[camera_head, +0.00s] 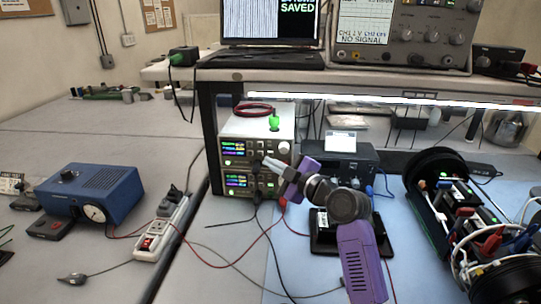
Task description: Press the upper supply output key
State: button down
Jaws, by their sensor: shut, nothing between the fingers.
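Two stacked bench power supplies stand under the shelf, the upper supply (233,136) on top of the lower supply (232,194). Both have lit coloured displays, knobs and small buttons on their fronts. My gripper (267,162) is shut and empty, with its fingertips in front of the lower right part of the upper supply's front panel. I cannot tell whether the fingertips touch the panel. The upper output key is too small to make out and may be hidden behind the fingers.
A red cable coil (253,109) and a green item (274,122) lie on top of the supplies. Leads hang from the lower supply's front. A dark instrument box (347,158) stands to the right. A power strip (160,230) and blue device (95,188) are left.

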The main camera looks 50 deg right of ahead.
jog(key=shift+s+a, duration=0.7)
jog(key=shift+a, duration=0.2)
jog(key=shift+s+a, duration=0.65)
jog(key=shift+a, duration=0.25)
